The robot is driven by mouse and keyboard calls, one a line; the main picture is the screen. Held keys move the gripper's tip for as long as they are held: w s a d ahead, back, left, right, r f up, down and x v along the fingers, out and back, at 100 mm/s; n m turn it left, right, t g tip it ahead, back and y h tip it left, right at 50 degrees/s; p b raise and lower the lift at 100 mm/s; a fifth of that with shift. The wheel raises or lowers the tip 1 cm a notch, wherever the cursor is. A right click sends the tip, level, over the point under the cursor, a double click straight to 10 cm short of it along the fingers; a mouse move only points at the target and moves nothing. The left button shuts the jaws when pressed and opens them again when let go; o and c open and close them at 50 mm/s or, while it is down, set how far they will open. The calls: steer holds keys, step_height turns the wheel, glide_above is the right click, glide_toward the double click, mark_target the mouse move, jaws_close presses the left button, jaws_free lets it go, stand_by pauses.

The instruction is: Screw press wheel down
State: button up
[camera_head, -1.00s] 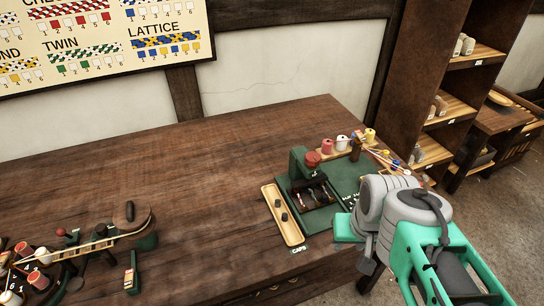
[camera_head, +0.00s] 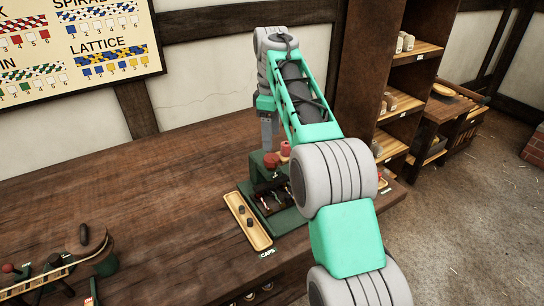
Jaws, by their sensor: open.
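The press is a dark green stand (camera_head: 256,166) on a green base near the right end of the workbench. Its red press wheel (camera_head: 271,161) sits on top. Below it, the press bed (camera_head: 272,195) holds small strands in a dark frame. My arm reaches over the bench from the lower right. My gripper (camera_head: 270,146) points down just above the red wheel, open. Whether its fingers touch the wheel or straddle it I cannot tell, as they are small here. The arm hides the right part of the press mat.
A wooden tray of caps (camera_head: 238,212) lies left of the press, with dark caps in it. A red spool (camera_head: 285,149) stands behind the press. A shelf unit (camera_head: 420,50) stands right. The bench middle is clear.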

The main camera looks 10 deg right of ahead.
mark_target(272, 158)
step_height(272, 158, down, 8)
steer(key=shift+r+b, duration=0.25)
steer(key=shift+b, duration=0.45)
steer(key=shift+c, duration=0.2)
steer(key=c, duration=1.4)
